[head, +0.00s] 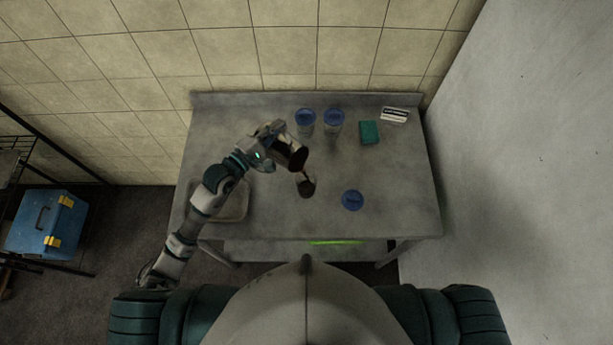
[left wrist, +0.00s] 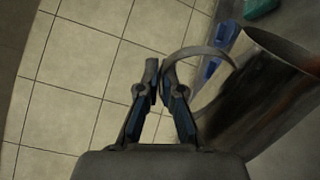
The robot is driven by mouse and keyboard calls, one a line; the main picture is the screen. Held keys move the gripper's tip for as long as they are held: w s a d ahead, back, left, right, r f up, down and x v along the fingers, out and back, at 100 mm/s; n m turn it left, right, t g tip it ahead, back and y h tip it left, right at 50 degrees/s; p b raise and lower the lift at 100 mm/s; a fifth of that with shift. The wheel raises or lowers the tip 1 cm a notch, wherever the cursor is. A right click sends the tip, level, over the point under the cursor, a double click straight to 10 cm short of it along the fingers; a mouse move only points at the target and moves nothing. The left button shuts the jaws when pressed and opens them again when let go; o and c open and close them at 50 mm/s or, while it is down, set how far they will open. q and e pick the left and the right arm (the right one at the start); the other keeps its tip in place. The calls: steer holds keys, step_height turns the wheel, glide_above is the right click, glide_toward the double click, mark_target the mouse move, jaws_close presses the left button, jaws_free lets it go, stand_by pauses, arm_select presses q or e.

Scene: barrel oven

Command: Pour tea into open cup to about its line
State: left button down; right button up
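A metal pitcher (head: 290,154) is tilted over the open cup (head: 306,187) in the head view. A dark stream of tea runs from the pitcher's lip down to the cup, which shows dark inside; its line cannot be made out. My left gripper (head: 274,139) is shut on the pitcher's handle. In the left wrist view, the fingers (left wrist: 162,82) close on the looped handle, with the shiny pitcher (left wrist: 268,95) at the right. A loose blue lid (head: 352,200) lies on the table right of the cup. My right gripper is not in view.
Two blue-lidded cups (head: 305,121) (head: 333,122) stand at the back of the metal table (head: 400,190). A teal sponge (head: 369,132) and a white-and-black box (head: 395,115) are to their right. A shallow tray (head: 233,213) lies at left, partly under my arm. The table's right front is clear.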

arm_select(q)
steer(key=shift+r, duration=0.15)
steer(key=shift+r+m, duration=0.1)
steer(key=shift+m, duration=0.2)
stand_by(0.3)
steer(key=shift+s+d+r+p, duration=0.1)
steer(key=shift+d+p, duration=0.1)
steer(key=shift+p, duration=0.1)
stand_by(0.5)
